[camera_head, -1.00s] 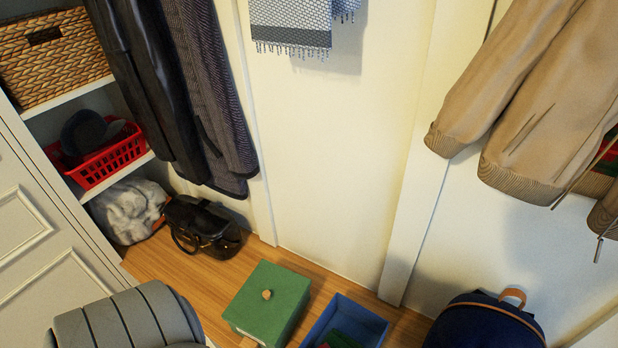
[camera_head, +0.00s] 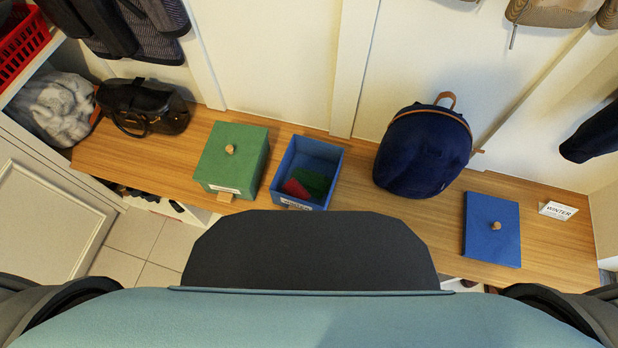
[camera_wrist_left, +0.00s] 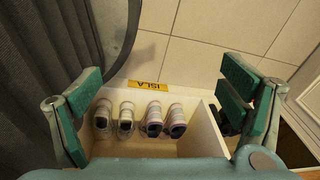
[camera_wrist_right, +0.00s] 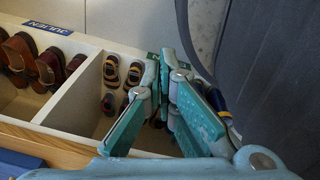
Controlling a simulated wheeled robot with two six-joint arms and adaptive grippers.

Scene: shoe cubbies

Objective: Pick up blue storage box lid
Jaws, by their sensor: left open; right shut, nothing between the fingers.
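The blue storage box lid (camera_head: 486,222) lies flat on the wooden bench at the right of the head view, with a round wooden knob (camera_head: 495,226) on top. The open blue box (camera_head: 334,160) stands mid-bench, with red and green items inside. My left gripper (camera_wrist_left: 160,95) is open and empty above a shoe cubby in the left wrist view. My right gripper (camera_wrist_right: 165,70) is shut and empty above another shoe cubby in the right wrist view. Neither gripper shows in the head view. A blue edge (camera_wrist_right: 20,165) shows at the lower left of the right wrist view; I cannot tell what it is.
Shoe cubbies (camera_wrist_right: 75,105) lie under the bench's front edge. Coats hang above.

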